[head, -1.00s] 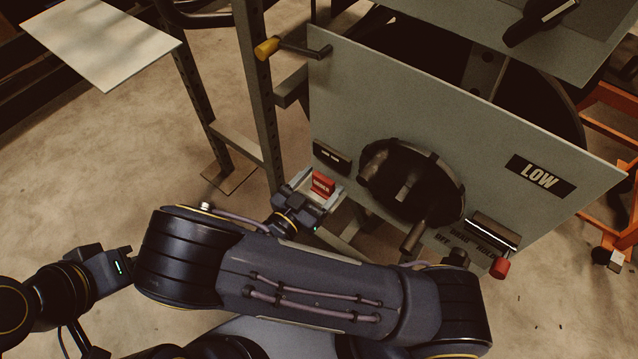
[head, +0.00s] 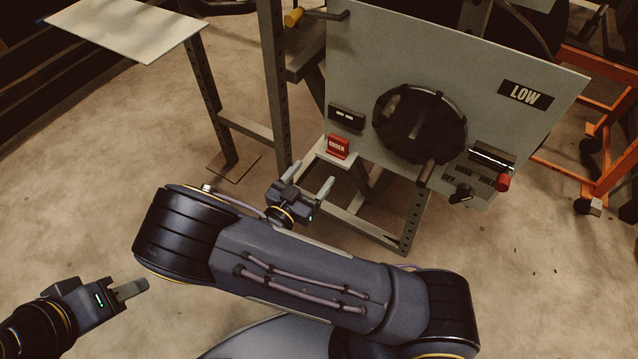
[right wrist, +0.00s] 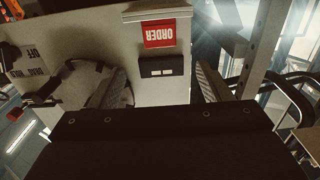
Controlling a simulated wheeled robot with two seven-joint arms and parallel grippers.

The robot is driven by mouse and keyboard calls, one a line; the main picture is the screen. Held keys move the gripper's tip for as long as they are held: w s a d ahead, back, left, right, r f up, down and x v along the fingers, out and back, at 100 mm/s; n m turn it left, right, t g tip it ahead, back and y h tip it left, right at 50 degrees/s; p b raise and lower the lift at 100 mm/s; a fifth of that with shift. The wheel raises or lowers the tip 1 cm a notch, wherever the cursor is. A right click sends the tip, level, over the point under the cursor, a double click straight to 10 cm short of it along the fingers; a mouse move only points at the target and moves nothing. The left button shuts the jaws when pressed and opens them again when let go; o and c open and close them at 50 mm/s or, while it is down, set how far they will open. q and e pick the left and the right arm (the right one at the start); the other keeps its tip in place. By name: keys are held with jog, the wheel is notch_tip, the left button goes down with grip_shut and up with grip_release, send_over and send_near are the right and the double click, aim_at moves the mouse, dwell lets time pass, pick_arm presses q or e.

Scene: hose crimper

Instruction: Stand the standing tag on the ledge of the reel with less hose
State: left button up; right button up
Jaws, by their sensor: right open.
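The red tag (head: 338,146) reading "ORDER" stands upright on a small pale ledge (head: 322,153) at the lower left of the grey reel panel (head: 355,75). In the right wrist view the tag (right wrist: 159,36) appears upside down against the ledge (right wrist: 157,13). My right gripper (head: 311,178) is open and empty, a short way in front of the tag and apart from it. My left gripper (head: 130,290) is low at the left, far from the tag; its finger gap cannot be made out. The panel carries a "LOW" label (head: 526,95). The hose amount is not clear.
A steel post (head: 274,80) and a pale plate (head: 125,28) stand left. An orange frame (head: 585,130) is right.

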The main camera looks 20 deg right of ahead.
jog(key=w+a+r+g+y, duration=0.3)
jog(key=w+a+r+y, duration=0.15)
jog(key=y, duration=1.05)
jog(key=s+d+r+n+y, duration=0.2)
jog(key=s+r+n+y, duration=0.25)
jog(key=s+r, duration=0.5)
jog(key=s+d+r+n+g+h, duration=0.1)
jog(key=s+d, duration=0.3)
jog(key=s, duration=0.4)
jog(key=s+d+n+g, duration=0.1)
jog(key=s+d+n, duration=0.2)
jog(key=s, duration=0.4)
jog(key=shift+s+d+r+g+h, duration=0.35)
jog(key=shift+d+g, duration=0.05)
jog(key=shift+d, duration=0.05)
